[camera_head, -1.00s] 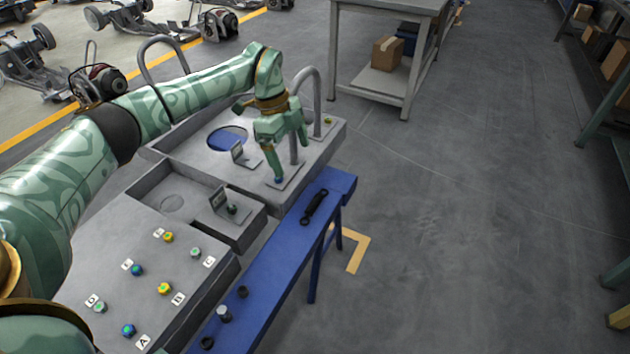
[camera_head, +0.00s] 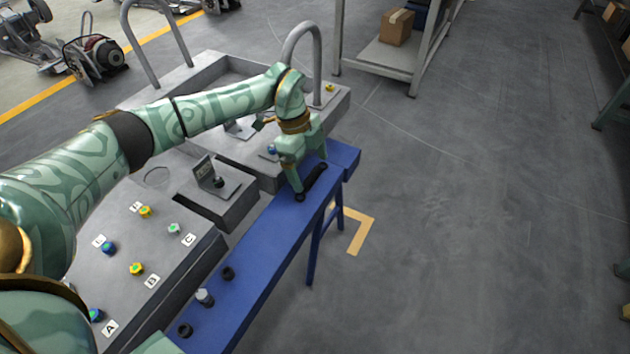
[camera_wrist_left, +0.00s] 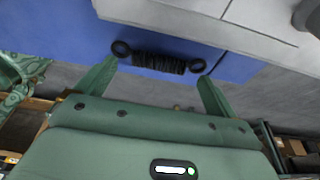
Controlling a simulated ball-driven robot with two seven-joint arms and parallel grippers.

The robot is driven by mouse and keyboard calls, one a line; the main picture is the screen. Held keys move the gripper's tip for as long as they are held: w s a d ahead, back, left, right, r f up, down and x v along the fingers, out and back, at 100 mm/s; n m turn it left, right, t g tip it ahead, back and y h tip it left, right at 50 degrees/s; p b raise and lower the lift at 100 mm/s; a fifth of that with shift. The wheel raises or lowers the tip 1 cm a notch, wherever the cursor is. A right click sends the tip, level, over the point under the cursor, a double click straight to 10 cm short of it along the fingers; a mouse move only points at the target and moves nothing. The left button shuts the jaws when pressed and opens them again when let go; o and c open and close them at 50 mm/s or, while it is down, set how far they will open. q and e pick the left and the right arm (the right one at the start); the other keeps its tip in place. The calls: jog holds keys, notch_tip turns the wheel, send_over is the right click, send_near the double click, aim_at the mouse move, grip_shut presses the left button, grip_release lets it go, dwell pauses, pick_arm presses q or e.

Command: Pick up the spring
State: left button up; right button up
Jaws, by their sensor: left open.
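The spring (camera_head: 314,181) is a black coil with a ring at each end. It lies on the blue bench (camera_head: 268,245), near its far end. In the left wrist view the spring (camera_wrist_left: 158,63) lies across the space ahead of my fingers, with both end rings visible. My left gripper (camera_head: 312,182) is over the spring in the head view, pointing down, and partly covers it. In the left wrist view its fingers (camera_wrist_left: 155,82) are apart with nothing held between them. My right gripper is not in view.
Black rings (camera_head: 228,272) and a grey cylinder (camera_head: 204,297) stand on the bench's near part. Left of it is a grey console (camera_head: 170,250) with coloured knobs and lettered labels. A grey tube hoop (camera_head: 302,40) rises behind my gripper.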

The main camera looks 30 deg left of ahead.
pick_arm(q)
jog(key=shift+x, duration=0.95)
jog(key=shift+a+r, duration=0.1)
jog(key=c, duration=1.1)
